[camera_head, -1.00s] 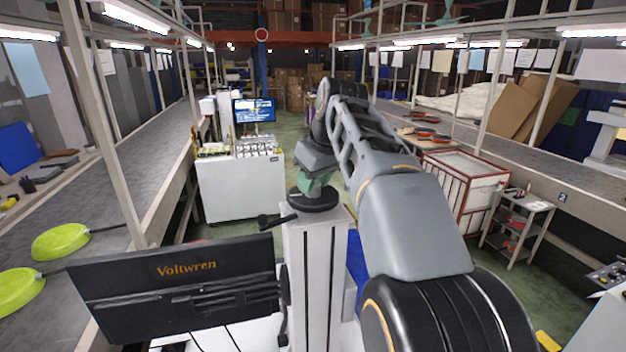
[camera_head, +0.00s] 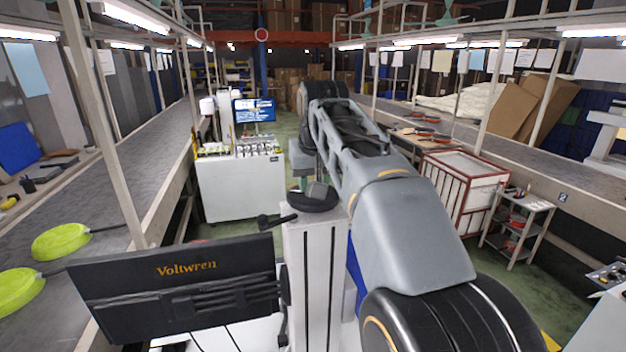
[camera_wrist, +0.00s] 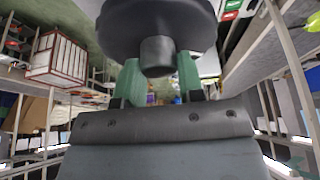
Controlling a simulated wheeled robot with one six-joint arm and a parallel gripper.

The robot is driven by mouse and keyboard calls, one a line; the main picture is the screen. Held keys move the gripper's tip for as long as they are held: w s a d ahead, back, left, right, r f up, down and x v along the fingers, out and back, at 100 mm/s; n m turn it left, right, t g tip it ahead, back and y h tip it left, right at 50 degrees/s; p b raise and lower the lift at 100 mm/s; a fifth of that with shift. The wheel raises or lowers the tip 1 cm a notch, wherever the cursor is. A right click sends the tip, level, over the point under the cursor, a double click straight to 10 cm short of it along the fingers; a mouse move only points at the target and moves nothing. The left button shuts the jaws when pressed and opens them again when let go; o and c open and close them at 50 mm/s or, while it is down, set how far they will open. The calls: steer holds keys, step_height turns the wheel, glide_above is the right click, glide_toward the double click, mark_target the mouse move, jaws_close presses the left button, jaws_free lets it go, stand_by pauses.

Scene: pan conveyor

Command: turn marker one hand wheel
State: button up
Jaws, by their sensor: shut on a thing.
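In the wrist view a dark round wheel (camera_wrist: 150,18) fills the top, cut off by the frame edge. A short grey stub (camera_wrist: 157,50) stands out from its middle. My gripper (camera_wrist: 158,74) has its two green fingers on either side of this stub and is shut on it. In the head view a black disc (camera_head: 312,203), which looks like the same wheel, shows at the top of a pale slotted post. My wrist hangs just behind and above it, and the fingers are mostly hidden. I cannot read a marker number on the wheel.
A white cabinet (camera_head: 240,188) with a blue screen (camera_head: 254,110) stands at the left back. A dark Voltwren panel (camera_head: 180,285) fills the lower left. Conveyors run along both sides. A red-framed cart (camera_head: 463,190) and a small shelf trolley (camera_head: 517,228) stand at the right.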

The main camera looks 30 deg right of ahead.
mark_target(301, 198)
steer(key=m+h, duration=0.1)
steer(key=m, duration=0.2)
steer(key=m+g+h, duration=0.1)
steer(key=m, duration=0.2)
steer(key=m+g, duration=0.1)
steer(key=m, duration=0.2)
steer(key=m+g+h, duration=0.1)
steer(key=m, duration=0.2)
stand_by(0.5)
steer(key=o, duration=0.9)
steer(key=shift+a+r, duration=0.1)
steer(key=shift+v, duration=3.65)
steer(key=shift+w+a, duration=0.15)
